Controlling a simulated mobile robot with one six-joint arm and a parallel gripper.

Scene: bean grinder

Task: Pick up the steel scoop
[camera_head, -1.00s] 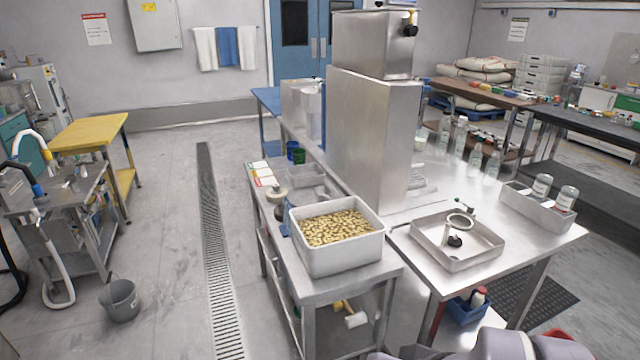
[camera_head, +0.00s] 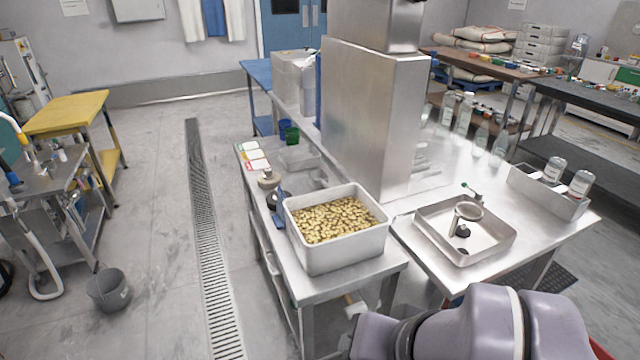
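I cannot surely pick out the steel scoop. A small steel piece (camera_head: 320,176) lies behind the bean bin, too small to tell what it is. A blue, handle-like thing (camera_head: 279,209) stands against the bin's left side, and its lower part is unclear. The white bin (camera_head: 336,256) is full of pale beans (camera_head: 335,219) and sits on the steel bench (camera_head: 290,277). My arm shows at the bottom right, in front of the benches. My gripper is out of view.
A steel tray (camera_head: 433,242) holding a round metal ring-shaped piece (camera_head: 467,212) is on the right bench. A bottle caddy (camera_head: 560,201) stands beyond it. A tall steel machine (camera_head: 365,120) rises behind the bin. The floor left of the bench is open around the drain grate (camera_head: 207,240).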

